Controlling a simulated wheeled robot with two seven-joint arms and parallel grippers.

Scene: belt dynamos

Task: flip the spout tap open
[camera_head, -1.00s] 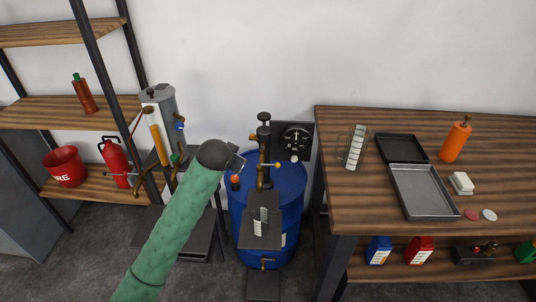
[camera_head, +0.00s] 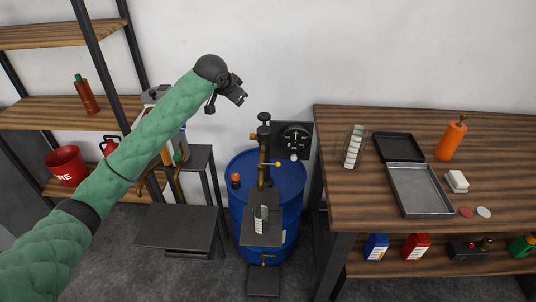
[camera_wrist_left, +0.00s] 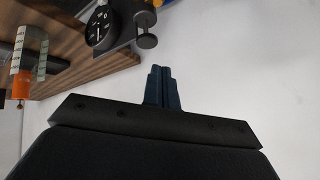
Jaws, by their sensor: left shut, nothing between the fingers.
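A blue drum (camera_head: 291,190) stands by the wall with a dark hand pump (camera_head: 264,140) upright on it. A brass lever with a yellow tip (camera_head: 275,164) sticks out sideways from the pump. A small brass tap (camera_head: 267,260) shows low at the drum's front, above a dark block. I cannot tell which of these is the spout tap. My left gripper (camera_head: 238,98) is raised in front of the wall, above and left of the pump and touching nothing. Its fingers (camera_wrist_left: 158,87) are shut and empty in the left wrist view. My right gripper is not in view.
A round black gauge (camera_head: 296,138) is beside the pump; it also shows in the left wrist view (camera_wrist_left: 101,27). A wooden bench (camera_head: 337,200) with trays and an orange bottle (camera_head: 451,138) is at right. Shelves and a dark low stand (camera_head: 178,228) are at left.

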